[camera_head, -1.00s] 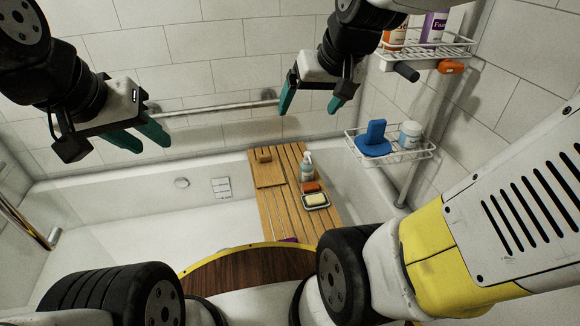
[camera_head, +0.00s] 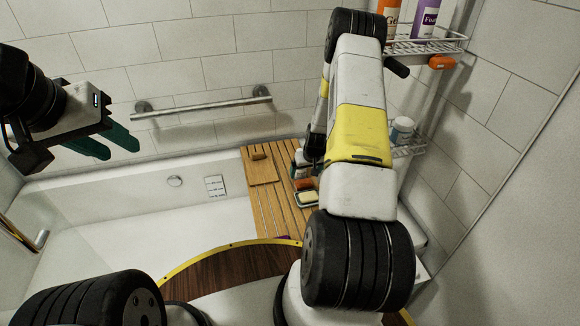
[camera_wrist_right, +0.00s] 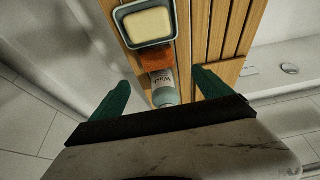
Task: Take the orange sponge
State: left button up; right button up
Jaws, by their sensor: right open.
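The orange sponge (camera_wrist_right: 156,58) lies on the wooden bath tray (camera_wrist_right: 198,25), between a soap dish and a bottle in the right wrist view. In the head view a small part of the sponge (camera_head: 303,184) shows left of my right arm. My right gripper (camera_wrist_right: 161,78) is open and empty above the tray. Its two fingers stand on either side of the bottle in the picture, with the sponge ahead between them. My left gripper (camera_head: 122,150) is open and empty at the far left, away from the tray.
A white bottle (camera_wrist_right: 163,88) stands right beside the sponge. A soap dish (camera_wrist_right: 148,24) with pale soap is on its other side. A wire shelf (camera_head: 430,45) holds bottles. The tub's left part is free.

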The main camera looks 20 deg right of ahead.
aim_at(304, 183)
jog(key=x, duration=0.9)
jog(key=shift+s+d+f, duration=0.15)
jog(key=shift+f, duration=0.2)
jog(key=c, duration=1.4)
